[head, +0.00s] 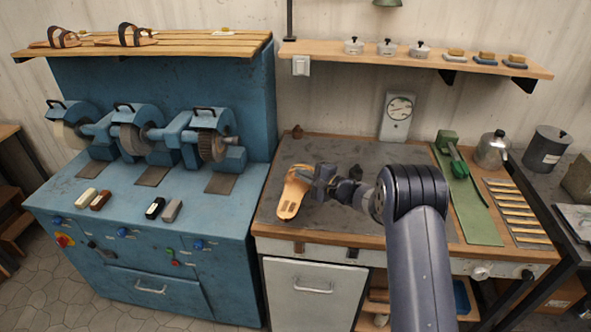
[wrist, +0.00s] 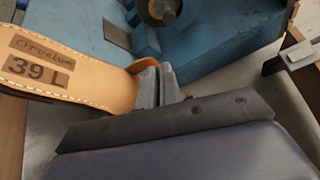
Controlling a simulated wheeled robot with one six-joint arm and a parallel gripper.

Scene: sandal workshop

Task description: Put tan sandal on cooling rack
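The tan sandal (head: 290,198) shows over the front left part of the grey-topped bench, tilted; I cannot tell whether it touches the bench. In the wrist view the sandal (wrist: 90,82) fills the left side, with stitched edges and a dark label reading 39 L. My gripper (head: 312,180) is at its right side. In the wrist view my gripper's fingers (wrist: 160,85) are close together on the sandal's edge. A slatted wooden rack (head: 190,48) runs along the top of the blue machine cabinet at upper left, bearing two strapped sandals (head: 136,37).
Blue grinding machines (head: 135,135) stand left, with small blocks (head: 165,209) on their ledge. A wall shelf (head: 420,60) holds pots and brushes. A green mat (head: 470,205), a smaller slatted frame (head: 516,212) and a kettle (head: 493,150) are at right. The rack's right part is largely free.

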